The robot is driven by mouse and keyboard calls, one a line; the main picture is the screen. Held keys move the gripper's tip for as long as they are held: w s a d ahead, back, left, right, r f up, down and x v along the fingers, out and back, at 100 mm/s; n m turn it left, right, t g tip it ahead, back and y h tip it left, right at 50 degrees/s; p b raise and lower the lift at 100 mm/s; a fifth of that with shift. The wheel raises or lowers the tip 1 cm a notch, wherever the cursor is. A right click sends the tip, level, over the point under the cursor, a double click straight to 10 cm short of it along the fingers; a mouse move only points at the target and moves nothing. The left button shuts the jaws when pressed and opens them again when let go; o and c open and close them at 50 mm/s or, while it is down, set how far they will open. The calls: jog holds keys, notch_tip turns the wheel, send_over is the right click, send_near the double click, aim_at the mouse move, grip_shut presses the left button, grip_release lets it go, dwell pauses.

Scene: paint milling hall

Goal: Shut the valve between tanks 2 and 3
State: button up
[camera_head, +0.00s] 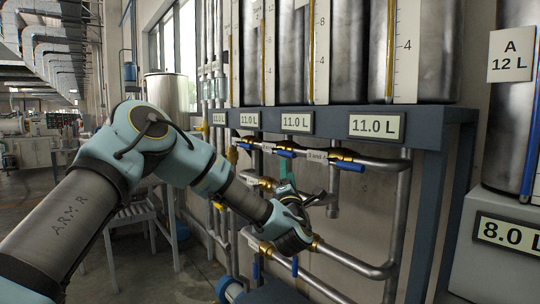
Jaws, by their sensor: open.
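Tall metal tanks (351,45) stand on a blue-grey shelf. A pipe (388,163) below the shelf carries brass valves with blue levers. One lever (285,153) lies roughly along the pipe, and so does another lever (348,166) to its right. A tag (317,156) between these levers reads "3 and 4". A smaller tag (267,147) farther left is too small to read. My gripper (318,200) is open, below the pipe and in front of the lower pipework. Its fingers are partly hard to make out, and I see nothing between them.
Displays under the tanks, such as the right one (376,126), read 11.0 L. Lower pipes have blue levers (295,266) hanging down. Tank A (509,120) stands at right above an 8.0 L display (507,232). A metal stool (133,215) stands left, behind my arm.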

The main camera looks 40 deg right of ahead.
aim_at(286, 155)
jog(key=p+x, duration=0.3)
jog(key=x, duration=0.5)
jog(key=shift+w+d+r, duration=0.2)
jog(key=shift+w+r, duration=0.05)
jog(key=shift+w+d+r+p, duration=0.1)
jog(key=shift+w+d+p, duration=0.35)
jog(key=shift+d, duration=0.05)
jog(key=shift+c, duration=0.3)
grip_shut()
dwell(0.4)
